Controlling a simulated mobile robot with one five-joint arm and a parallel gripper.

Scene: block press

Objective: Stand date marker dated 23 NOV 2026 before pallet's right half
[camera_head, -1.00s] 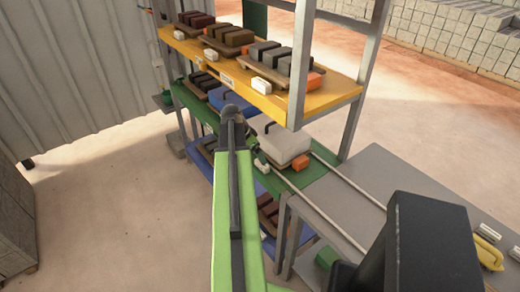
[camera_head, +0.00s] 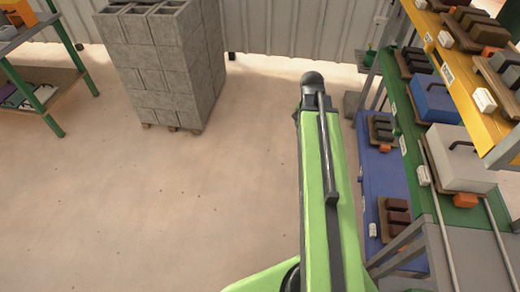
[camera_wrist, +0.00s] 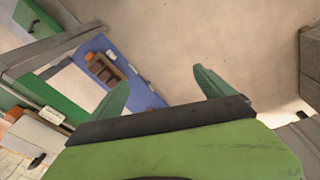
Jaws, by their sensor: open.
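My gripper (camera_wrist: 163,92) is open and empty in the wrist view, its two green fingers apart over the sand-coloured floor and the blue lower shelf. In the head view my green arm reaches forward and hides the gripper's fingers. Small white markers stand along the shelf edges: one on the green shelf (camera_head: 423,176), one on the yellow shelf (camera_head: 484,100), and one on the blue shelf (camera_head: 372,230). Their dates are too small to read. Pallets with dark blocks stand on the shelves, such as the brown-block pallet on the blue shelf (camera_head: 397,217).
The rack's yellow, green and blue shelves (camera_head: 368,185) stand at the right. A white lidded box (camera_head: 462,160) and a blue box (camera_head: 436,100) sit on the green shelf. A grey block stack (camera_head: 160,65) stands at the back left. The floor (camera_head: 180,210) between is clear.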

